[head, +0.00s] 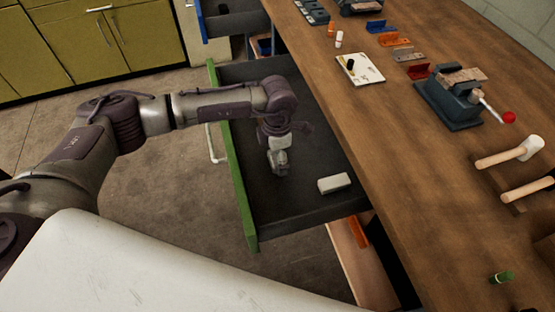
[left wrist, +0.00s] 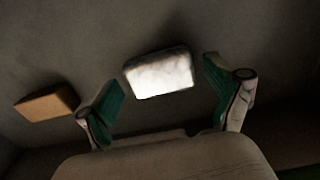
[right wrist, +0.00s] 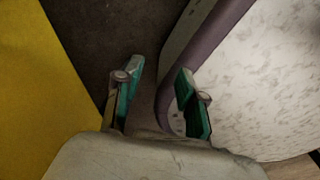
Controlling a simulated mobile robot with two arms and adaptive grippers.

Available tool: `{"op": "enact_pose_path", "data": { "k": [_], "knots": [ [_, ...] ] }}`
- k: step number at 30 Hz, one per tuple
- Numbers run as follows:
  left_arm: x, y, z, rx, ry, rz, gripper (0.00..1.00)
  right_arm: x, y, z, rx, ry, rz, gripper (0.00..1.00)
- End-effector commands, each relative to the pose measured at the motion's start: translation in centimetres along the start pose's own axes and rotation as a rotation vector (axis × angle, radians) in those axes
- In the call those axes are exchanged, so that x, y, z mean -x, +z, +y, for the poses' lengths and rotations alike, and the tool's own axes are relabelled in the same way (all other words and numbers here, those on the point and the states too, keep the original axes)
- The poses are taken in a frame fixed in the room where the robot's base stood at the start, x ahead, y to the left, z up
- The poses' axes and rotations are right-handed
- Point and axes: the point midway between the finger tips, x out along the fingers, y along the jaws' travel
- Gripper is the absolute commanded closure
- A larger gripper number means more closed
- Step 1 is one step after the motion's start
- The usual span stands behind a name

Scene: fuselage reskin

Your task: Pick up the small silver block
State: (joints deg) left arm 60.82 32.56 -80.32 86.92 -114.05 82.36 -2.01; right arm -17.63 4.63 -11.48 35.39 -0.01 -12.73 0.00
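The small silver block (left wrist: 160,74) shows bright in the left wrist view, on the dark drawer floor. It lies between and just beyond the fingertips of my left gripper (left wrist: 163,80), which is open with a gap on each side of the block. In the head view my left gripper (head: 279,168) points down inside the open drawer and hides the silver block or blends with it. My right gripper (right wrist: 157,85) is open and empty in the right wrist view, and it is outside the head view.
A pale block (head: 334,184) lies in the green-fronted drawer (head: 233,170), right of my left gripper; a tan block (left wrist: 47,101) shows in the left wrist view. The workbench (head: 420,180) beside the drawer holds a vise (head: 452,98) and mallets (head: 512,152).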

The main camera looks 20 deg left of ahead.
Motion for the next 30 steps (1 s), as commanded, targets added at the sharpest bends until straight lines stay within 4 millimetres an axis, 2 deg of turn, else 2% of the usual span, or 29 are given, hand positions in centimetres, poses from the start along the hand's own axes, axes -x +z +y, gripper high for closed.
{"op": "enact_pose_path", "data": {
  "k": [1,12,13,23,26,30],
  "knots": [
    [0.0,0.0,0.0,0.0,0.0,0.0,0.23,0.0,-0.1,0.0,0.0,0.0,0.002,0.6],
    [0.0,0.0,0.0,0.0,0.001,0.0,0.85,0.0,-0.9,0.1,0.0,0.001,0.014,0.6],
    [0.1,0.1,0.1,0.0,0.002,-0.002,0.88,0.0,-0.9,0.1,0.0,0.001,0.014,0.6],
    [0.7,0.1,0.1,0.0,0.002,-0.003,0.88,0.4,-0.9,0.0,-0.001,0.0,0.014,0.6],
    [1.7,0.1,0.1,0.0,0.002,-0.004,0.88,1.0,-1.0,0.0,-0.001,0.0,0.014,0.6],
    [4.0,0.1,0.1,-0.001,0.004,-0.004,0.88,2.4,-1.1,0.0,-0.001,0.0,0.014,0.6]
  ]
}}
